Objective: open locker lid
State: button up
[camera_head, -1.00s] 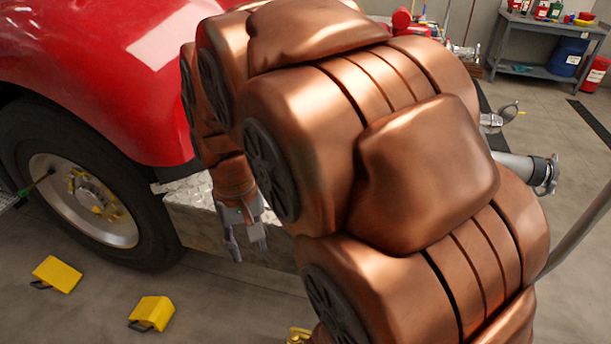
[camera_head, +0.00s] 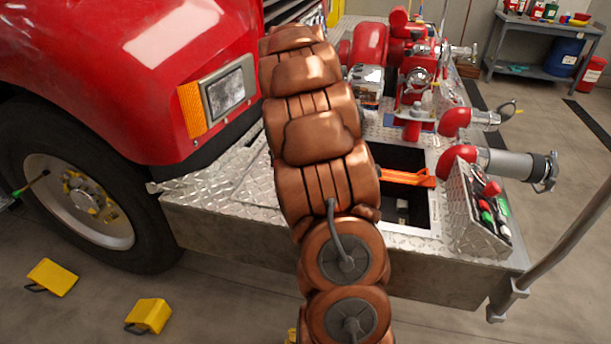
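The red truck's diamond-plate front bumper (camera_head: 205,190) runs across the middle. A flat diamond-plate panel with visible seams (camera_head: 258,182) lies level in its top, left of my arm; it looks like a closed lid, but my arm covers its right part. Right of my arm is an open dark compartment (camera_head: 408,215) in the bumper top, with an orange bar or strap across its upper part. I cannot tell whether a lid belongs to this opening. My copper arm reaches away over the bumper, and my gripper is not visible.
Red pump fittings (camera_head: 415,85) and a grey hose outlet (camera_head: 515,165) stand on the bumper's right side. A control panel (camera_head: 480,215) tilts near its right end. A grey pole (camera_head: 565,235) rises at right. Yellow wheel chocks (camera_head: 150,315) lie on the floor at left.

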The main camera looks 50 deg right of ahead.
jog(key=w+d+f+m+t, duration=0.15)
jog(key=d+f, duration=0.45)
jog(key=d, duration=0.7)
jog(key=shift+m, duration=0.35)
jog(key=shift+s+p+x, duration=0.15)
jog(key=shift+p+x, duration=0.15)
jog(key=shift+x, duration=1.7)
jog(key=shift+s+p+x, duration=0.1)
jog(key=shift+p+x, duration=0.2)
jog(key=shift+x, duration=1.75)
jog(key=shift+c, duration=0.2)
grip_shut()
